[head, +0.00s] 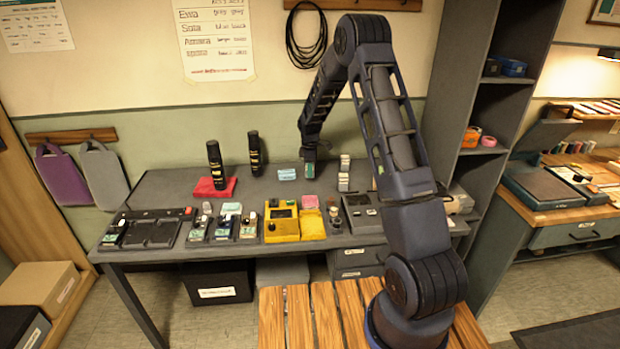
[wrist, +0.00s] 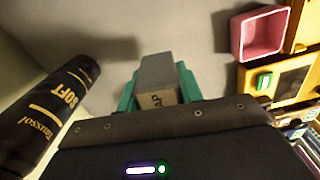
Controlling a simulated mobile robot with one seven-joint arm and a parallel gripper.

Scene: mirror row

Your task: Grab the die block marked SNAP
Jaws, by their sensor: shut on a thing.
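The die block (wrist: 158,75) shows in the wrist view as a grey block with a tan end face. Only the letters "AP" can be read on that face; the rest of the marking is hidden or cut off. My gripper (wrist: 157,88) has green fingers, one on each side of the block, and is shut on it. In the head view my gripper (head: 309,168) is low over the rear middle of the grey table, and the block cannot be made out there. Whether the block touches the table is unclear.
A black bottle labelled SOFT (wrist: 50,112) is left of my gripper. A pink open box (wrist: 262,34) is to the right. On the table (head: 165,187), a light blue block (head: 287,174) lies left of my gripper and pale stacked blocks (head: 344,172) stand right. A yellow device (head: 282,222) is in front.

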